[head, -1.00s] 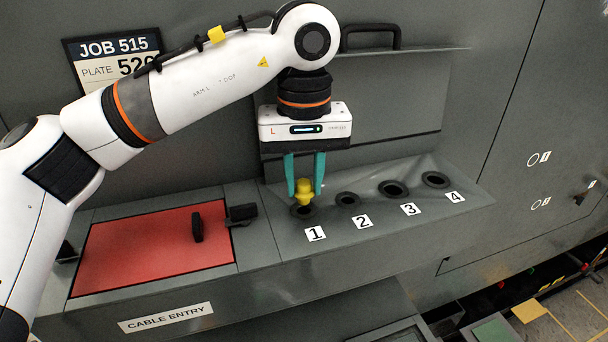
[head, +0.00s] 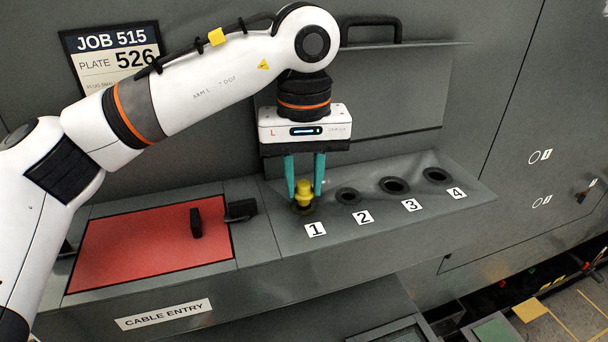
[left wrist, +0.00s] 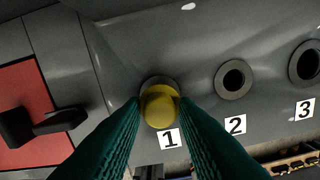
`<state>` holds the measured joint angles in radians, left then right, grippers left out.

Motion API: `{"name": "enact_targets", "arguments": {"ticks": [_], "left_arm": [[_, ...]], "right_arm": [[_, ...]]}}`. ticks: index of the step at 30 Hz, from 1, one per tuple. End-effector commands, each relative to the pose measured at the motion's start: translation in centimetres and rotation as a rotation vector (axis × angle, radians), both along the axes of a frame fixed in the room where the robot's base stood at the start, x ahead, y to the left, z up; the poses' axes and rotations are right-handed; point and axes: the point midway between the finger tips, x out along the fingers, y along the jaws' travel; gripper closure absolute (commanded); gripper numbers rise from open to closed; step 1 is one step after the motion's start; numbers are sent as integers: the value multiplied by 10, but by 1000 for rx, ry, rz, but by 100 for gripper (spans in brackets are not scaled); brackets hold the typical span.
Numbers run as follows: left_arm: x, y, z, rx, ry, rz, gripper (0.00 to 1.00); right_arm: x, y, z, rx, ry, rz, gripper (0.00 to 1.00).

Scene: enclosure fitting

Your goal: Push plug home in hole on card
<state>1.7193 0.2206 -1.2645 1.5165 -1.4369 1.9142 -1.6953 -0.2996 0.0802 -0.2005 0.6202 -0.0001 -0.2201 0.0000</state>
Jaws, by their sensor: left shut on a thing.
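A yellow plug (head: 303,194) stands upright at hole 1 on the sloped grey panel (head: 280,235). My left gripper (head: 304,190) is shut on the plug, its teal fingers on either side of it. In the left wrist view the round yellow top of the plug (left wrist: 160,106) covers most of hole 1, with part of the dark ring (left wrist: 157,80) showing behind it. How deep the plug sits is hidden. The card (head: 112,62) at the back left reads JOB 515, PLATE 526; its lower lines are partly covered by my arm. My right gripper is not in view.
Open holes 2 (head: 348,196), 3 (head: 394,185) and 4 (head: 436,175) lie to the right, with number labels below them. A red panel (head: 150,245) with a black latch (head: 196,222) is at left. A black handle (head: 370,22) and a ledge stand behind the gripper.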

Motion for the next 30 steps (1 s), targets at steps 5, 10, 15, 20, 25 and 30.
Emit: {"name": "enact_targets", "arguments": {"ticks": [5,10,15,20,25,30], "left_arm": [[0,0,-6,0,0,0,95],[0,0,-10,0,0,0,95],[0,0,-14,0,0,0,95],[0,0,-18,0,0,0,95],[0,0,-22,1,0,0,95],[0,0,-22,0,0,0,57]], "right_arm": [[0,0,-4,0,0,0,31],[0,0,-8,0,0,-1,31],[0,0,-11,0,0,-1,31],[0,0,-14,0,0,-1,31],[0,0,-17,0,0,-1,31],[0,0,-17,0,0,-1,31]]}}
